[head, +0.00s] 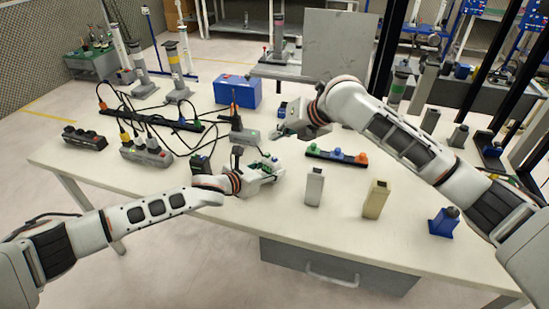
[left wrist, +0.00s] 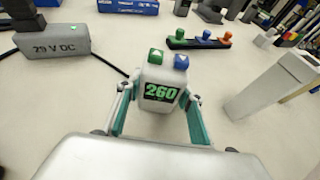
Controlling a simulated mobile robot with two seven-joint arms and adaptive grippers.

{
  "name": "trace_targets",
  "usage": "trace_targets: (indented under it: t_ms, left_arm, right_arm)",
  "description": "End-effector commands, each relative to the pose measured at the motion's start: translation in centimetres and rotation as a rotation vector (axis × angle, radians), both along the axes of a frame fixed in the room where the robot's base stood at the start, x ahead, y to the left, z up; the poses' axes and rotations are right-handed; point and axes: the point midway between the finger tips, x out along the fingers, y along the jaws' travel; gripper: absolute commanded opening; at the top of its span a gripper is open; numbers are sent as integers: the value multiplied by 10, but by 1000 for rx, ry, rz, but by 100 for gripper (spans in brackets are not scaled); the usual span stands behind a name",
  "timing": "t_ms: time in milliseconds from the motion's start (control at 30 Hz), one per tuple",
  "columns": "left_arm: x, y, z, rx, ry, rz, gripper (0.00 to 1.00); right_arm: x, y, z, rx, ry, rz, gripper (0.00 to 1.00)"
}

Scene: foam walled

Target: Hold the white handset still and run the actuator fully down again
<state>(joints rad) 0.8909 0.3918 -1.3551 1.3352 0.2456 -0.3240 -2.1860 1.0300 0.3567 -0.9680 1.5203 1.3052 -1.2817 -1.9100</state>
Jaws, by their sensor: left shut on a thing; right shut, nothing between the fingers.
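The white handset (left wrist: 160,88) stands between the two fingers of my left gripper (left wrist: 158,112), which is shut on it. It has a green up button, a blue down button and a display reading 260. In the head view my left gripper (head: 264,176) and the handset (head: 269,163) are at the middle of the table, the handset partly hidden. My right gripper (head: 285,130) is shut and empty, behind and above the left one, apart from the handset.
A grey 29 V DC box (left wrist: 52,45) with a cable is left of the handset. A strip with green, blue and orange knobs (head: 337,158) lies to the right. White (head: 314,188), beige (head: 376,200) and blue (head: 443,224) blocks stand near the front edge. Cables and sockets crowd the left.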

Motion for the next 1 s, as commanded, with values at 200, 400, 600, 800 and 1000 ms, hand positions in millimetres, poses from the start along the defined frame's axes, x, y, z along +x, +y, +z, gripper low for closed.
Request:
trace_targets:
  t_ms: [200, 400, 600, 800, 1000]
  left_arm:
    - [0, 0, 0, 1, 1, 0, 13]
    - [0, 0, 0, 1, 1, 0, 56]
    - [0, 0, 0, 0, 0, 0, 56]
    - [-2, 2, 1, 0, 0, 0, 56]
    - [-15, 15, 8, 2, -1, 0, 56]
  right_arm:
    - [0, 0, 0, 0, 0, 0, 0]
    - [0, 0, 0, 0, 0, 0, 0]
    - [0, 0, 0, 0, 0, 0, 0]
    - [0, 0, 0, 0, 0, 0, 0]
    - [0, 0, 0, 0, 0, 0, 0]
